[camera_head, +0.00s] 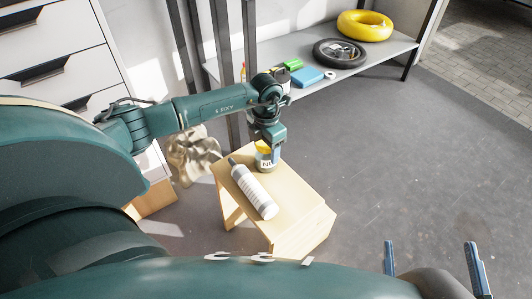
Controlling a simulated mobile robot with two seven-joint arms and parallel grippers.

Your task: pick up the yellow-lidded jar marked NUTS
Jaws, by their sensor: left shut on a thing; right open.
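The jar (264,163) has a yellow lid and a pale label with dark letters, partly readable as "NU". It stands upright at the back of the small wooden workbench (290,200). My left gripper (265,146) comes down from above and is shut on the jar at its lid, hiding part of the top. I cannot tell whether the jar's base touches the bench. My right gripper (433,262) is open and empty at the lower right, its two blue fingers wide apart, away from the bench.
A white bottle with a dark tip (254,192) lies on the bench close to the jar. A grey shelf (370,58) behind holds a yellow ring (364,25), a black wheel (340,53) and a blue box (308,77). White drawers (52,50) stand at the left. Floor at the right is clear.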

